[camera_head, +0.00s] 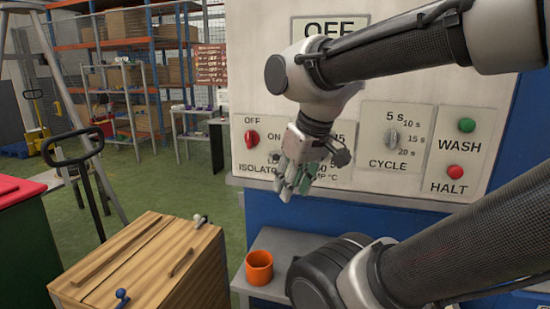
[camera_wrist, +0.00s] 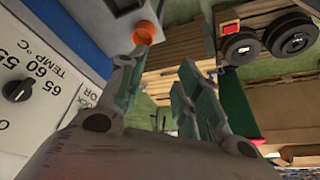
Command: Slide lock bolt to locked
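A wooden box (camera_head: 150,262) with plank-like strips on its top stands at lower left in the head view. A blue knob (camera_head: 122,295) sits at its near edge and a pale knob with a dark base (camera_head: 201,220) at its far right corner. I cannot tell which of these, if either, is the lock bolt, or its position. My gripper (camera_head: 294,184) hangs in front of the control panel, right of and above the box, apart from it. In the wrist view my gripper (camera_wrist: 162,92) has its green-padded fingers spread, with nothing between them.
A white control panel (camera_head: 255,95) with a red isolator knob (camera_head: 252,139) and other dials stands behind my gripper. An orange cup (camera_head: 259,267) sits on a grey shelf (camera_head: 280,240) right of the box. A red-topped bin (camera_head: 25,188) and a pallet-truck handle (camera_head: 80,160) stand left.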

